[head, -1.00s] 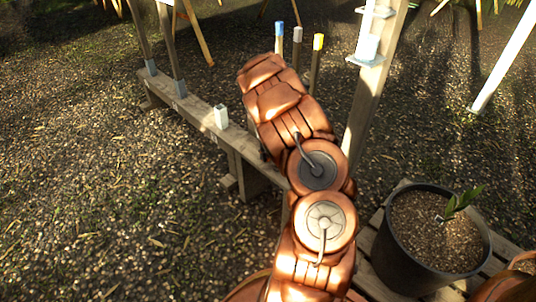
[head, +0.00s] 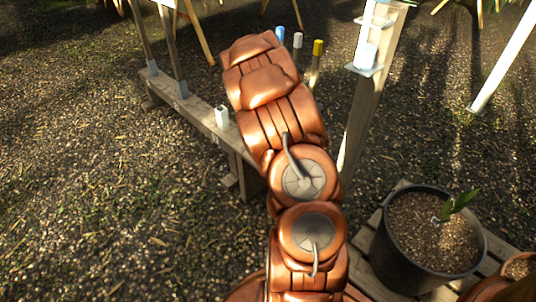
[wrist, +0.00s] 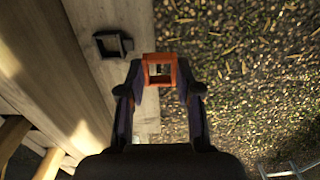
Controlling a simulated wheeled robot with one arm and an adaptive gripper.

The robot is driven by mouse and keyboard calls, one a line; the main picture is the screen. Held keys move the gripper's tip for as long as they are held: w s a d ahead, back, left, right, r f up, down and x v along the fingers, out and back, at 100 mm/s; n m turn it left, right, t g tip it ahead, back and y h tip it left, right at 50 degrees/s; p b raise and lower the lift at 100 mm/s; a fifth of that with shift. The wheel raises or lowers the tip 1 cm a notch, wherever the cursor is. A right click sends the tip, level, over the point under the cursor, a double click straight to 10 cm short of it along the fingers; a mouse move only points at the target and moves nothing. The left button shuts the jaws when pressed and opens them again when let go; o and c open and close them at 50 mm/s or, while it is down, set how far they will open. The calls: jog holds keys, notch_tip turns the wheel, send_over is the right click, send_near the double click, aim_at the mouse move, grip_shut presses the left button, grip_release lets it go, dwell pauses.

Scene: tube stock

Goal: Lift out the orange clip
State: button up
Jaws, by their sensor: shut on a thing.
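The orange clip (wrist: 160,57) is a small square open frame in the wrist view. My gripper (wrist: 160,77) is shut on it, with one dark finger at its left side and one at its right. Through its opening a pale patch shows. Below it in the picture are the edge of a wooden beam (wrist: 147,110) and the gravel ground; how high the clip is above them I cannot tell. In the head view my own arm hides the gripper and the clip.
A dark square holder (wrist: 112,44) sits on the beam left of the clip. In the head view a white square holder (head: 221,116) is on the bench rail (head: 190,103). A post (head: 362,110) and a potted plant (head: 427,240) stand to the right. Gravel is open at left.

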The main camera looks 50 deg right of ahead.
jog(key=s+a+r+p, duration=0.1)
jog(key=s+a+r, duration=0.1)
jog(key=s+a, duration=0.3)
jog(key=shift+a+r+p, duration=0.15)
jog(key=shift+a+p, duration=0.15)
jog(key=shift+p, duration=0.1)
dwell(0.3)
